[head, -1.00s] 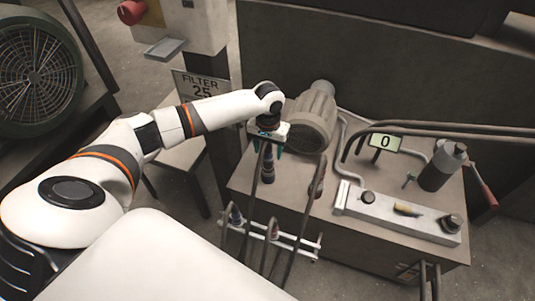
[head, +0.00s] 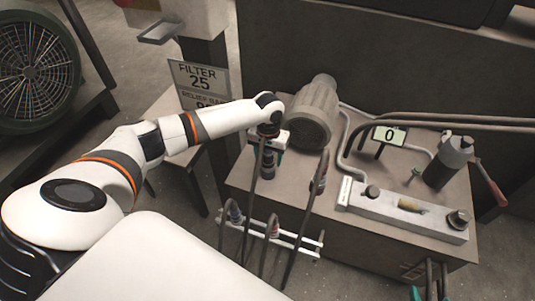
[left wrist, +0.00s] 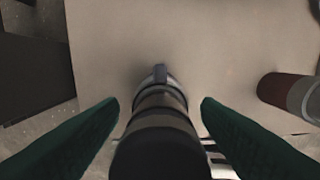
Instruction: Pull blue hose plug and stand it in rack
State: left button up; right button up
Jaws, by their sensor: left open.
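A dark hose plug with grey-blue rings (head: 267,163) stands upright near the left front of the machine top, with a dark hose by it. My left gripper (head: 268,146) is over its upper part. In the left wrist view the open green fingertips (left wrist: 160,108) stand on either side of the dark plug (left wrist: 160,132), with a gap at each side. The rack, a pale rail (head: 300,238) at the machine's front, holds hose ends, one with a bluish band (head: 236,213). Two teal tips at the bottom edge may be my right gripper (head: 430,294), mostly cut off.
A red-banded plug (head: 320,180) stands right of the gripper, also in the left wrist view (left wrist: 290,93). A ribbed motor (head: 310,115) is behind. A manifold block (head: 405,212) and a display reading 0 (head: 390,136) lie right. Hoses hang at the front.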

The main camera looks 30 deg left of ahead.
jog(key=shift+s+d+f, duration=0.1)
jog(key=shift+s+f, duration=0.05)
jog(key=shift+s, duration=0.1)
dwell(0.8)
jog(key=shift+s+d+f+g+h+p, duration=0.15)
jog(key=shift+s+d+f+g+p, duration=0.15)
jog(key=shift+s+g, duration=0.35)
jog(key=shift+s+d+f+g+h+p, duration=0.2)
jog(key=shift+s+f+g, duration=0.25)
jog(key=shift+s, duration=0.45)
jog(key=shift+s+d+f+g+h+p, duration=0.1)
jog(key=shift+s+d+f+g+p, duration=0.2)
jog(key=shift+s+g, duration=0.4)
jog(key=shift+s, duration=0.2)
jog(key=shift+s+d+f+g+h+p, duration=0.2)
jog(key=shift+s+g, duration=0.3)
jog(key=shift+s, duration=0.35)
jog(key=shift+s+d+r+g+h+p, duration=0.1)
jog(key=shift+s+d+g+p, duration=0.2)
jog(key=shift+s+g, duration=0.35)
jog(key=shift+s+d, duration=0.1)
jog(key=shift+s, duration=0.15)
